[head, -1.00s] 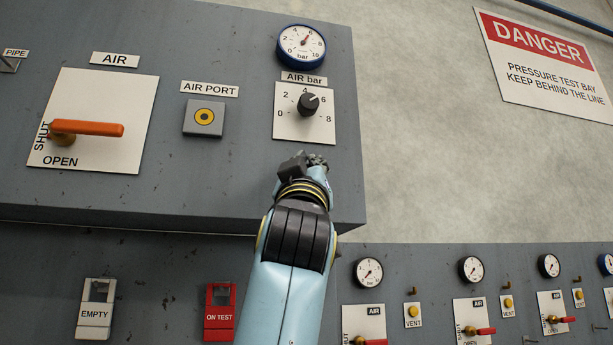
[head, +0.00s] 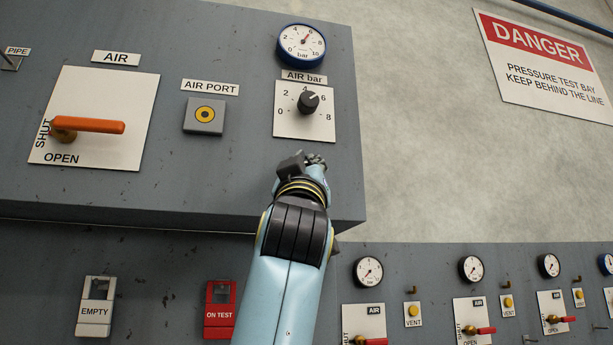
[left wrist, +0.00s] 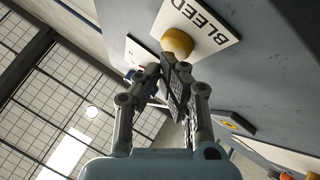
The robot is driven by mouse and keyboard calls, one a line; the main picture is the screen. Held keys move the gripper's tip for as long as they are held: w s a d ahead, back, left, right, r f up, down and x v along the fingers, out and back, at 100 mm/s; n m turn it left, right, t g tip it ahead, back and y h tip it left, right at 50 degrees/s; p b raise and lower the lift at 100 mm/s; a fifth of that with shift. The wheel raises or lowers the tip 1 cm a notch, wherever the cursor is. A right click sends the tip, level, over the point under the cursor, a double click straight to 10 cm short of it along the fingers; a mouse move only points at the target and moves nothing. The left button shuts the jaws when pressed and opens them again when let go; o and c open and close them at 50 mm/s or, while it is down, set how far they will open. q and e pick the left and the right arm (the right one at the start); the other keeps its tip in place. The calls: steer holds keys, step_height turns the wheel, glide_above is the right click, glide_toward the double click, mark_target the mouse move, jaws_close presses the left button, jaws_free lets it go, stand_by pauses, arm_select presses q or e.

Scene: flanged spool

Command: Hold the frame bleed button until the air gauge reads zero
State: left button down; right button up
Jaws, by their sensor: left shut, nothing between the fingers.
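The bleed button (left wrist: 177,42) is a yellow knob on a white plate marked BLEED (left wrist: 203,22), at the top of the left wrist view. My left gripper (left wrist: 170,62) is shut and empty, its fingertips right at the button's lower edge; I cannot tell whether they touch it. In the head view the left gripper (head: 314,160) is just below the AIR bar plate, its fingers mostly hidden by the wrist. The button is not visible there. The air gauge (head: 301,45) is a blue-rimmed dial with its red needle near 6. My right gripper is not in view.
The AIR bar knob (head: 308,102) is just above my gripper. To the left are the AIR PORT (head: 204,115) and the orange AIR lever (head: 88,125). A lower panel with gauges, VENT buttons and red levers (head: 486,330) runs along the lower right.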

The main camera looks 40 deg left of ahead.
arm_select(q)
steer(key=shift+w+a+b, duration=0.3)
steer(key=shift+a+b, duration=0.05)
steer(key=shift+b, duration=0.05)
stand_by(0.8)
stand_by(1.2)
stand_by(0.7)
steer(key=shift+s+d, duration=0.6)
steer(key=shift+d, duration=0.1)
